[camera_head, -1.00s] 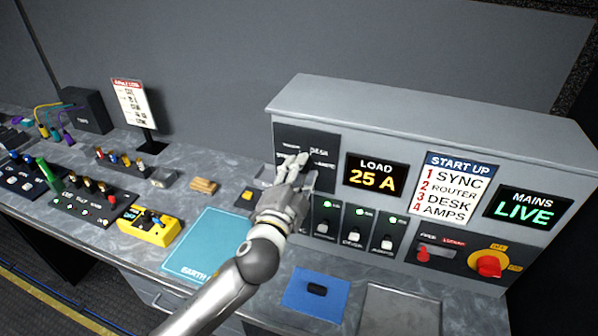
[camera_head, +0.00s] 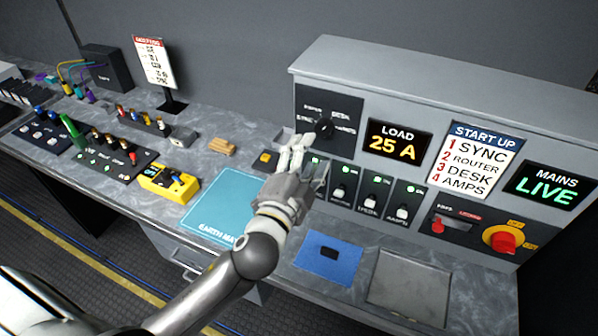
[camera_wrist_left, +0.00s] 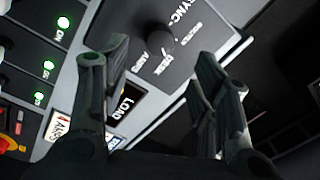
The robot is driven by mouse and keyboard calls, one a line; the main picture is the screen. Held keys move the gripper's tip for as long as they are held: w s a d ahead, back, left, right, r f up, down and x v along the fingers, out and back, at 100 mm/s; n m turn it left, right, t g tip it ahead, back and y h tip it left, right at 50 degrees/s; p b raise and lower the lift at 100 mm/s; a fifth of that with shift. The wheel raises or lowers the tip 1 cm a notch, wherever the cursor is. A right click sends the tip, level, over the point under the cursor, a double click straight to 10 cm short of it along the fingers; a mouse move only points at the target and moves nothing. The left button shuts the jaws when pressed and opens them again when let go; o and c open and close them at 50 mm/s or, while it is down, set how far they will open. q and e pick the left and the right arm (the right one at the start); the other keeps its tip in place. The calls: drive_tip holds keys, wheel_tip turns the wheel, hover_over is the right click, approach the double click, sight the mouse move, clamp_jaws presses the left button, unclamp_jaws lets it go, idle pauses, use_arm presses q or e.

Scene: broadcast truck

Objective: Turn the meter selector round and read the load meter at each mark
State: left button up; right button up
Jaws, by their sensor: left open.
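The meter selector (camera_head: 324,128) is a dark round knob on a black panel with white words around it, at the left of the grey cabinet. It also shows in the left wrist view (camera_wrist_left: 161,42), beyond the fingers, with SYNC, DESK and AMPS legible. The load meter (camera_head: 397,141) reads LOAD 25 A in yellow. My left gripper (camera_head: 298,146) is open, just below and left of the knob and apart from it. In the left wrist view its two fingers (camera_wrist_left: 160,85) stand wide with nothing between them. My right gripper is not in view.
Several breaker switches with green lights (camera_head: 375,195) sit below the meter. A START UP list (camera_head: 475,160), a MAINS LIVE display (camera_head: 549,187) and a red-and-yellow rotary switch (camera_head: 503,241) are to the right. A blue mat (camera_head: 325,265) lies on the counter in front.

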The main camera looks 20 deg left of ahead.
use_arm(q)
drive_tip(key=s, duration=0.5)
drive_tip(key=shift+f, duration=0.15)
idle(0.3)
